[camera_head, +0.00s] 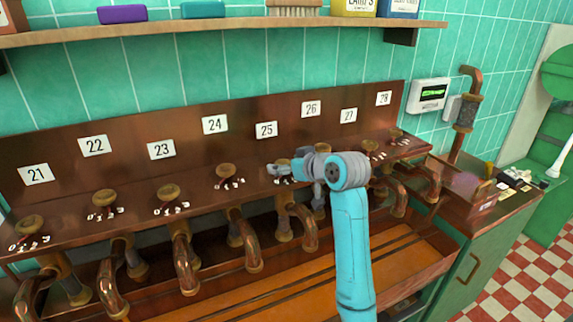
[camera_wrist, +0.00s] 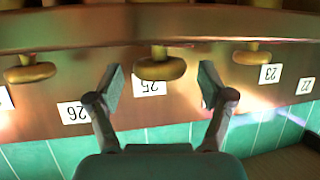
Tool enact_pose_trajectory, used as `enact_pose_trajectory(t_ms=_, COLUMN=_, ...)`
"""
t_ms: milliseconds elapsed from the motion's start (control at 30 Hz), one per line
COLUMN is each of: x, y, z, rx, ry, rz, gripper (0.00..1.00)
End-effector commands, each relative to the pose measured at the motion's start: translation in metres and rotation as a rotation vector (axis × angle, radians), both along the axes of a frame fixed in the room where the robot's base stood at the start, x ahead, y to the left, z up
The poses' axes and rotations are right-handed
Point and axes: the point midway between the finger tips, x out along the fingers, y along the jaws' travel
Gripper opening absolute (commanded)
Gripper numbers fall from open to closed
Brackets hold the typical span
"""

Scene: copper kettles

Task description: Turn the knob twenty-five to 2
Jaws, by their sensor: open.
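Knob twenty-five, a brass knob (camera_wrist: 160,68), sits under the 25 label (camera_head: 265,130) on the copper panel. In the wrist view, which is upside down, it is centred between my fingers. My gripper (camera_wrist: 160,84) is open, with one finger on each side of the knob and visible gaps to both. In the head view my gripper (camera_head: 290,170) is at this knob and partly covers it and its scale. The 25 label also shows upside down in the wrist view (camera_wrist: 150,86). The knob's setting cannot be read.
Neighbouring brass knobs (camera_head: 228,170) (camera_wrist: 30,72) stand to both sides along the copper ledge, with small number scales. Curved copper spouts (camera_head: 240,240) hang below over a wooden trough (camera_head: 330,265). A shelf (camera_head: 180,34) runs above. A display box (camera_head: 428,95) is on the wall at right.

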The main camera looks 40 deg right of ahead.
Motion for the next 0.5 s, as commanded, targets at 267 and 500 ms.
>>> enact_pose_trajectory(t_ms=267, x=-0.0002, y=0.0001, z=0.0002, rx=0.0, ry=0.0, rz=0.0, gripper=0.23)
enact_pose_trajectory(t_ms=500, x=-0.0002, y=-0.0005, z=0.0001, rx=0.001, ry=0.0, rz=0.009, gripper=0.2)
